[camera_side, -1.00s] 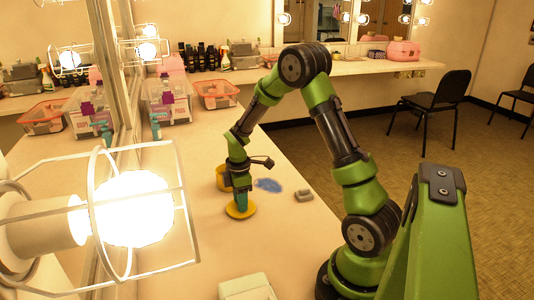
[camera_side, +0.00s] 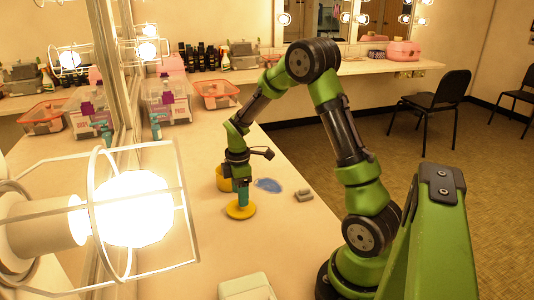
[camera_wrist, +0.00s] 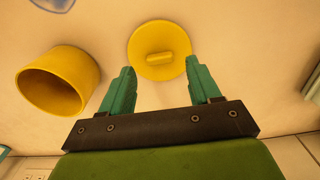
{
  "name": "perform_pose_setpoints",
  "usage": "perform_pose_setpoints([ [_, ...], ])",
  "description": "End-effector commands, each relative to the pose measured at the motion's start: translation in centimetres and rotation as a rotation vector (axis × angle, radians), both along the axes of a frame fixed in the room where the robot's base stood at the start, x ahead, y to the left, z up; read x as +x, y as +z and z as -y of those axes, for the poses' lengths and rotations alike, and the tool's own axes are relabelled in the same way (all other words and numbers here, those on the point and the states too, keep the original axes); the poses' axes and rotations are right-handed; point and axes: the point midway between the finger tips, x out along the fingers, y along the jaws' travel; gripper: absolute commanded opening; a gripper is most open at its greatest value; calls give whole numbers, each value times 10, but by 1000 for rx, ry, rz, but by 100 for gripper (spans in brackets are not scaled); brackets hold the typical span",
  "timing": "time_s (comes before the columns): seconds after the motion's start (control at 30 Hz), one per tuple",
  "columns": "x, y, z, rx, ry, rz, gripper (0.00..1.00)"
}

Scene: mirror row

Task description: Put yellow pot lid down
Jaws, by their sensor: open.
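The yellow pot lid (camera_side: 240,211) lies flat on the counter, handle up. In the wrist view the lid (camera_wrist: 158,65) shows its bar-shaped handle just beyond my fingertips. My gripper (camera_side: 242,196) is above the lid in the side view; in the wrist view its two teal fingers (camera_wrist: 160,68) are spread apart with nothing held between them. The yellow pot (camera_side: 222,179) stands behind the lid, partly hidden by my gripper. In the wrist view the open pot (camera_wrist: 58,82) is to the left of the lid.
A blue patch (camera_side: 268,185) and a small grey object (camera_side: 304,195) lie to the right of the pot. A caged lamp (camera_side: 130,208) stands in the left foreground. A pale box (camera_side: 246,288) is at the front. Clear bins (camera_side: 168,102) stand farther back along the mirror.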

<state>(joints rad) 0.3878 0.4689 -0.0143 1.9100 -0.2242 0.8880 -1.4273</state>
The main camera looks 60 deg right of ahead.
Motion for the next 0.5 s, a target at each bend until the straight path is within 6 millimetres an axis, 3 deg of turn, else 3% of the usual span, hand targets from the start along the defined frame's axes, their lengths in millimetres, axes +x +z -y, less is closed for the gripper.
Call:
perform_pose_setpoints([
  [0.2, 1, 51, 0, -1, -1, 6, 62],
  [0.5, 0, 89, -1, -1, -2, 4, 62],
])
